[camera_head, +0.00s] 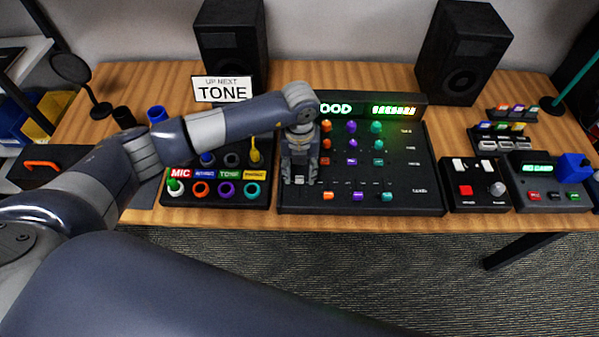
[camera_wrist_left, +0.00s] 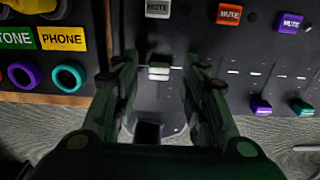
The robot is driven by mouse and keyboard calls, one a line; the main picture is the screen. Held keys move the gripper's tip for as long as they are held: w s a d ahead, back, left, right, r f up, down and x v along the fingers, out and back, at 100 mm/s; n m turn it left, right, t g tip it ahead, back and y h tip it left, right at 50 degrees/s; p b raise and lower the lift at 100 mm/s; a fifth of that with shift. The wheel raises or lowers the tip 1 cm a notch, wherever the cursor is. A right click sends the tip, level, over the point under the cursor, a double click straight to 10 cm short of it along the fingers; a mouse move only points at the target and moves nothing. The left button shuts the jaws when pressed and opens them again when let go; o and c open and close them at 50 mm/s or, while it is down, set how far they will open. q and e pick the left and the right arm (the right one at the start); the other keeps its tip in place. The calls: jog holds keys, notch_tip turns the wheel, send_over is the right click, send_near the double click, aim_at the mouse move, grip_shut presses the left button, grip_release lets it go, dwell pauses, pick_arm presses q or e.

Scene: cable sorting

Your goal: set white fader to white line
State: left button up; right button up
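The white fader (camera_wrist_left: 159,72) shows in the left wrist view, on the dark mixer panel below a white button. My left gripper (camera_wrist_left: 160,62) is open over the panel, one finger on each side of the fader, with gaps visible on both sides. I cannot make out a separate white line at this fader; short white marks show to the right at about the same height. In the head view, my left gripper (camera_head: 299,180) points down at the left column of the mixer (camera_head: 425,185) and largely hides the fader. My right gripper is not in view.
Orange (camera_head: 328,195), purple (camera_head: 358,197) and teal (camera_head: 387,197) faders sit lower on the mixer. A socket panel (camera_head: 225,200) stands to the left, and a switch box (camera_head: 478,205) to the right. Two speakers (camera_head: 232,42) (camera_head: 462,55) stand at the back.

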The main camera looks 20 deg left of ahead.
aim_at(300, 177)
pick_arm(q)
notch_tip(300, 177, up, 10)
jog(key=shift+r, duration=0.25)
dwell(0.5)
